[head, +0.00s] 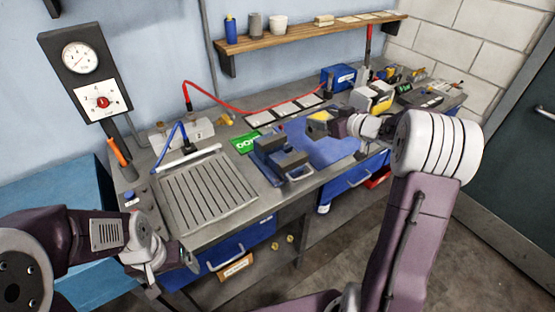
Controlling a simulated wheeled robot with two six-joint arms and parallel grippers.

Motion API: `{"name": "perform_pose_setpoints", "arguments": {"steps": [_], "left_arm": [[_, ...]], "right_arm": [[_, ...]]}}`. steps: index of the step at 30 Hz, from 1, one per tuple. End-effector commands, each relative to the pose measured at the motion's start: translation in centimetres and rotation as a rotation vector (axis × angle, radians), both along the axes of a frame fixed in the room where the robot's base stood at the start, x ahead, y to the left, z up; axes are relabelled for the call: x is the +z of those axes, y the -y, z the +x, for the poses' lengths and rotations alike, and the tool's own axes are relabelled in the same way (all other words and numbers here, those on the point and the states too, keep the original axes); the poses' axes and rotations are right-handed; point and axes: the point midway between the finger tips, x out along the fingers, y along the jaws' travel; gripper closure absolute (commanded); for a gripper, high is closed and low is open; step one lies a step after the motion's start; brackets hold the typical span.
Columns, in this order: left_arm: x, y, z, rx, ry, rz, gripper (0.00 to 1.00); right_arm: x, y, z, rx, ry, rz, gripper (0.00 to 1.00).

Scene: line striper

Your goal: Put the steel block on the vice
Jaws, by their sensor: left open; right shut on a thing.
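The vice (268,160) is a dark blue-grey block with jaws and a handle, standing on the bench at the middle. My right gripper (319,122) is above the blue mat, to the right of the vice and apart from it. It is shut on a small block, grey with a yellowish face, which I take to be the steel block (316,128); the fingers partly hide it. My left gripper (184,262) is open and empty, low at the bench's front left edge.
A ribbed tray (205,195) lies left of the vice, with a green sign (245,143) behind. A red hose (235,106) arches along the back. A yellow-and-grey machine (372,98) and blue box (338,77) stand at right. Blue mat (335,148) is mostly clear.

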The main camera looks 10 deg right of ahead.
Motion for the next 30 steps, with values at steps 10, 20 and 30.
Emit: {"name": "perform_pose_setpoints", "arguments": {"steps": [10, 20, 30], "left_arm": [[0.2, 0.0, 0.0, -0.001, 0.000, 0.000, 0.09], [-2.9, 0.0, 0.0, 0.000, 0.000, 0.000, 0.09], [-3.5, 0.0, 0.0, 0.000, 0.000, 0.000, 0.09]], "right_arm": [[0.1, -2.1, 0.5, 0.027, 0.004, 0.001, 1.00], [-5.2, -10.1, 2.1, 0.031, 0.003, 0.001, 1.00], [-6.7, -12.8, 2.7, 0.025, 0.004, 0.000, 1.00]]}}
